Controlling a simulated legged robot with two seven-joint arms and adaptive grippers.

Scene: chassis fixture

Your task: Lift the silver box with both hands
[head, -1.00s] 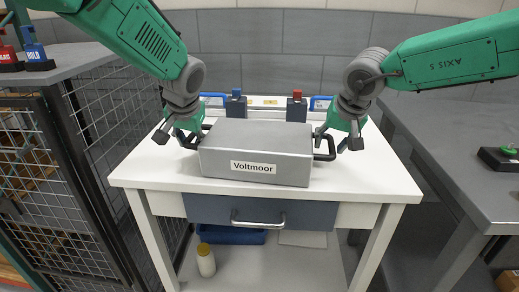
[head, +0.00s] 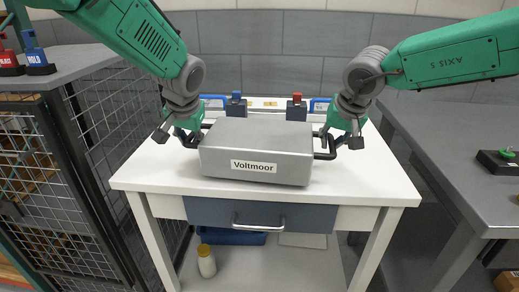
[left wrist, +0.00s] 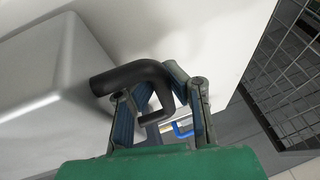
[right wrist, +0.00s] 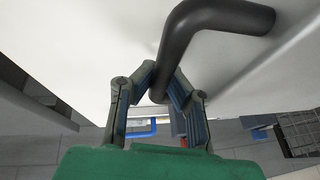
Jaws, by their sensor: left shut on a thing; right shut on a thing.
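The silver box (head: 258,146), labelled "Voltmoor", is level over the middle of the white table (head: 150,172); I cannot tell whether a small gap lies under it. It has a black handle at each end. My left gripper (head: 182,137) is shut on the left handle (left wrist: 122,78), which passes between its fingers in the left wrist view. My right gripper (head: 338,139) is shut on the right handle (right wrist: 212,18), which runs down between its fingertips in the right wrist view. The fingers partly hide both handles in the head view.
A mesh cage (head: 115,130) is close on the left, a grey bench (head: 450,150) on the right. The table's front strip is clear.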

